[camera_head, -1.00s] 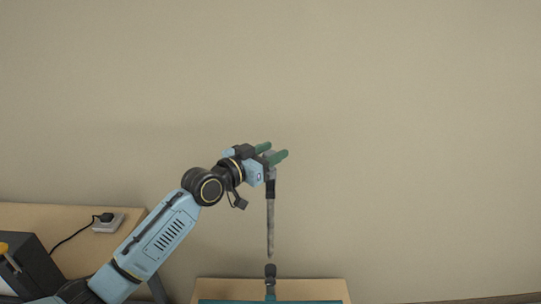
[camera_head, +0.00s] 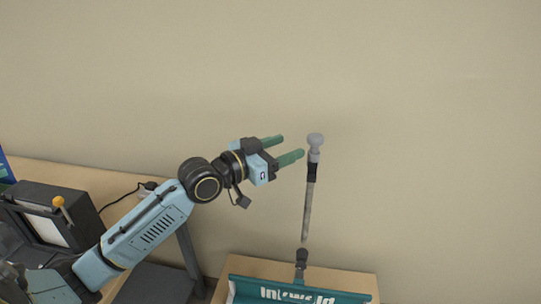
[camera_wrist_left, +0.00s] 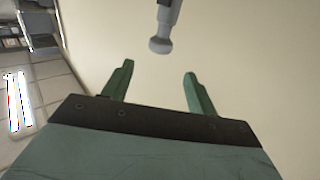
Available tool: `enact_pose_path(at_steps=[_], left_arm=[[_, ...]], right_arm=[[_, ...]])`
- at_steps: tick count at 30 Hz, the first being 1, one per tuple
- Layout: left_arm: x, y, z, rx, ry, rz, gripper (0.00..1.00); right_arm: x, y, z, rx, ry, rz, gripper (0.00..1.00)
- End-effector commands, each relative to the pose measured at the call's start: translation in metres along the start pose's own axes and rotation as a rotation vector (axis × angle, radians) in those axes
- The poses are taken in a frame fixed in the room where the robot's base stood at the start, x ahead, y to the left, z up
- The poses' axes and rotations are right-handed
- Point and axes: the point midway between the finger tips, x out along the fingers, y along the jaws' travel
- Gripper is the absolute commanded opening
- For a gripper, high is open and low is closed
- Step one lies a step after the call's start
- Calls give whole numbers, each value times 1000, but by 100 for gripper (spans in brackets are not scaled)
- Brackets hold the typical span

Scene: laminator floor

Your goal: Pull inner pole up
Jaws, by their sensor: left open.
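The inner pole (camera_head: 307,212) stands nearly upright, raised out of a black collar (camera_head: 301,256) on the teal banner base. It has a black section and a grey knob (camera_head: 315,140) at its top. My left gripper (camera_head: 292,147) is open and empty, with green fingers just left of the knob and apart from it. In the left wrist view, the knob (camera_wrist_left: 160,45) is beyond the two open fingertips (camera_wrist_left: 158,70), between their lines. My right gripper is not in view.
The teal banner base (camera_head: 250,288) with white lettering lies on a wooden surface (camera_head: 360,280) at the bottom. The wall behind is bare.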

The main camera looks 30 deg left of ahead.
Motion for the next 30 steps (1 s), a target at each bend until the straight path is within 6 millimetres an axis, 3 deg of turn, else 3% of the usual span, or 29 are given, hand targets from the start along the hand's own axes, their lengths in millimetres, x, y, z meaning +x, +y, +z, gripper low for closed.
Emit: enact_pose_path(at_steps=[3,9,26,30], left_arm=[[-18,0,2,1,-1,0,58],[-33,0,0,0,0,1,58],[-34,0,-1,0,2,0,58],[-33,-8,16,-12,-19,-23,58]], right_arm=[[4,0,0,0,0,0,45],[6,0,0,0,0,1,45],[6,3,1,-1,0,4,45],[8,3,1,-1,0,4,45]])
